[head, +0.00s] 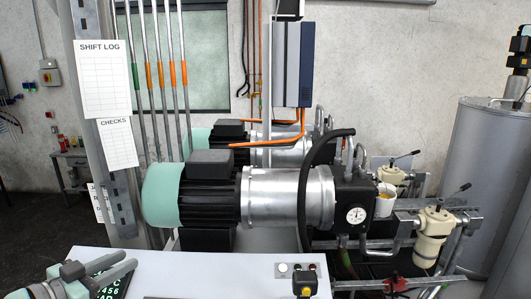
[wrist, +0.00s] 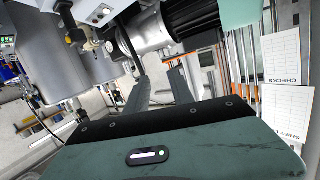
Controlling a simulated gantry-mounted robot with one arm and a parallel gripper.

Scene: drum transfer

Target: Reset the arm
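My gripper (head: 124,262) is at the lower left of the head view, in front of and below the near pump motor. It has a pale green body and two grey fingers. In the wrist view my gripper (wrist: 158,85) shows its two fingers standing apart, with a gap between them and nothing held. A dark panel with pale green lettering (head: 108,283) lies behind the fingers on the white cabinet top. The rest of my arm is mostly out of the picture.
The near pump motor (head: 208,190) stands behind the white cabinet (head: 225,265). A grey post (head: 100,120) carries paper sheets at the left. A yellow-black device (head: 304,284) is at the cabinet's front. Grey tanks (head: 480,165) stand right. Dark floor (head: 35,245) is open at left.

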